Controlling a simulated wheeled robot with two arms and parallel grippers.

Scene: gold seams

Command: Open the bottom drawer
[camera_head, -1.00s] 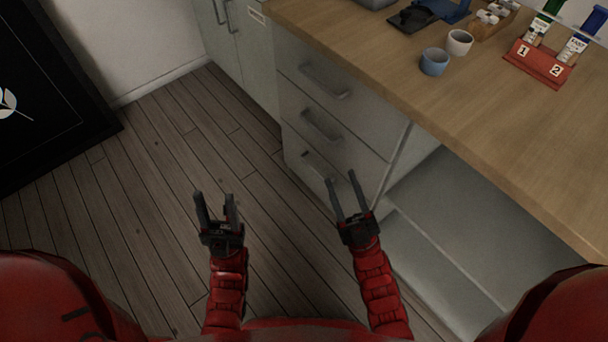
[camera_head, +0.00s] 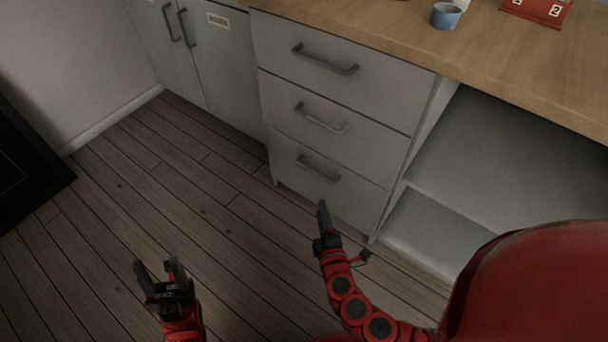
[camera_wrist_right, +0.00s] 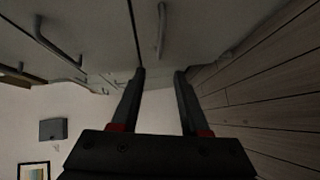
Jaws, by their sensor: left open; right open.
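The bottom drawer (camera_head: 345,196) is the lowest of three grey drawer fronts under the counter. It is shut, flush with the fronts above it. Its dark bar handle (camera_head: 318,168) is uncovered; it also shows in the right wrist view (camera_wrist_right: 161,30), ahead of the fingertips and in line with the gap between them. My right gripper (camera_head: 323,205) is open and empty, just below and in front of this handle in the head view, apart from it. Its two fingers also show in the wrist view (camera_wrist_right: 160,74). My left gripper (camera_head: 155,264) is open and empty over the floor, well left of the drawers.
The middle drawer handle (camera_head: 321,118) and top drawer handle (camera_head: 325,60) are above. An open shelf bay (camera_head: 500,160) is to the right, a two-door cupboard (camera_head: 200,60) to the left. The wooden floor (camera_head: 190,190) is clear before the drawers. A blue cup (camera_head: 446,16) stands on the counter.

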